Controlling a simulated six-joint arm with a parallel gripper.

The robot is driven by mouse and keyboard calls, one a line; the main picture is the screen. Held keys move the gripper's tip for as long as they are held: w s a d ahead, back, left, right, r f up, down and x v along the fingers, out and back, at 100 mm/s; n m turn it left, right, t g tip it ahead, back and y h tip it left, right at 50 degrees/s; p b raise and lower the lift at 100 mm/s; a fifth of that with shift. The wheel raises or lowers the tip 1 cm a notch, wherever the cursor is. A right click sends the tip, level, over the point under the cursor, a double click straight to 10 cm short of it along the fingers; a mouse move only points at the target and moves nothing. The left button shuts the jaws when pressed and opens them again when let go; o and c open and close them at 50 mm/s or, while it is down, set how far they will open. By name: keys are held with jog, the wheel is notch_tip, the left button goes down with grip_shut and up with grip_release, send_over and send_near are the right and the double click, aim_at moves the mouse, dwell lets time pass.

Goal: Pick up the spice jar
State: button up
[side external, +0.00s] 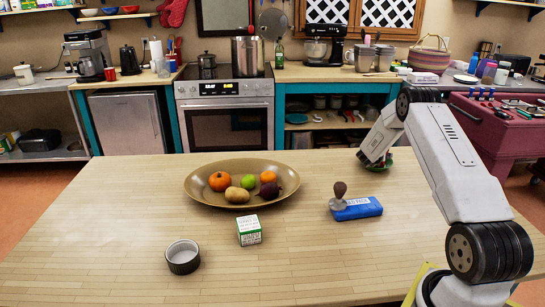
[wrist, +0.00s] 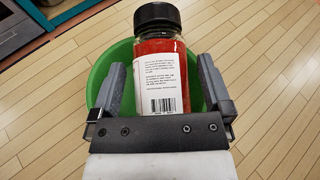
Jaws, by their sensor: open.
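The spice jar (wrist: 160,72) shows in the wrist view, with a black lid, red contents and a white label with a barcode. It overlaps a green bowl (wrist: 97,78), and its lid reaches past the bowl's far rim. Whether its base rests in the bowl is hidden. My gripper (wrist: 161,78) is open, with one finger on each side of the jar and a visible gap at each side. In the side external view my gripper (side external: 374,160) is low at the table's right, over the green bowl (side external: 382,166); the jar cannot be made out there.
On the wooden table (side external: 300,265) are a brown platter (side external: 210,198) of fruit and vegetables, a small green-and-white box (side external: 249,230), a dark ramekin (side external: 183,257), a blue box (side external: 360,208) and a dark-handled stamp (side external: 339,197). The front middle of the table is clear.

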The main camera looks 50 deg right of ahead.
grip_shut()
jog(key=shift+r, duration=0.15)
jog(key=shift+r, duration=0.75)
jog(key=s+a+r, duration=0.9)
jog(key=a+r, duration=0.1)
jog(key=r, duration=0.1)
jog(key=shift+a+r, duration=0.15)
jog(key=shift+a, duration=0.1)
dwell(0.5)
